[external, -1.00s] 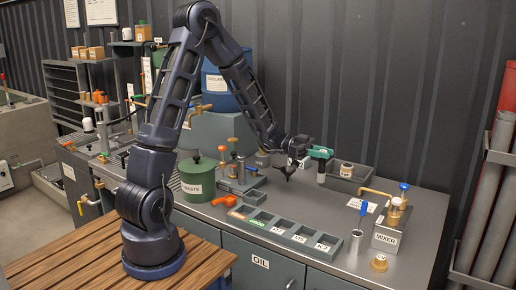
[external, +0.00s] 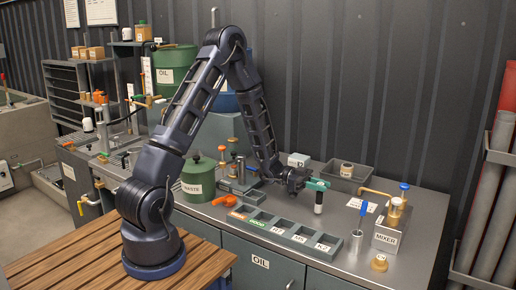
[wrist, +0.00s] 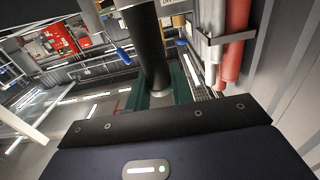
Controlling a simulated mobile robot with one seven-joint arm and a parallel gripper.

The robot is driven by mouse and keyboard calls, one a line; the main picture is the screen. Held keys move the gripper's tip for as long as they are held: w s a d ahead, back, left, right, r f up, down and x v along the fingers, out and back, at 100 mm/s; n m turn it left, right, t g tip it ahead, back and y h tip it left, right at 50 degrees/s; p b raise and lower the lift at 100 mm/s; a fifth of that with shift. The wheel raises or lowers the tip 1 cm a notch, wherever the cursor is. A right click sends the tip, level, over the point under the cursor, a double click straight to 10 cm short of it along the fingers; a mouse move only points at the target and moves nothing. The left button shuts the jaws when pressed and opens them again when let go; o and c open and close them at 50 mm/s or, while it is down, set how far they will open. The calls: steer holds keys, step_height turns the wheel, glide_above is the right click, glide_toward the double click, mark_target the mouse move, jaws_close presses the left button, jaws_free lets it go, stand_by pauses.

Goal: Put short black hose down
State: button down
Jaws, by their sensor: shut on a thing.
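My gripper (external: 318,184), with green fingers, is shut on the short black hose (external: 318,198). The hose hangs upright below the fingers, with a pale metal lower end, over the grey counter behind the tray with labelled compartments. I cannot tell whether its lower end touches the counter. In the wrist view the black hose (wrist: 146,42) runs up from between the green fingers (wrist: 160,92), with a metal collar at the grip.
The compartment tray (external: 285,232) lies in front. A metal cup with a blue-handled tool (external: 356,240) and the mixer (external: 388,237) stand to the right. A grey open bin (external: 345,178) and a white box (external: 299,159) are behind. A green waste pot (external: 198,180) is left.

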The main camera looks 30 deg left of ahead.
steer(key=shift+f, duration=0.5)
steer(key=c, duration=1.2)
jaws_free()
steer(key=shift+f, duration=0.15)
steer(key=shift+c, duration=0.2)
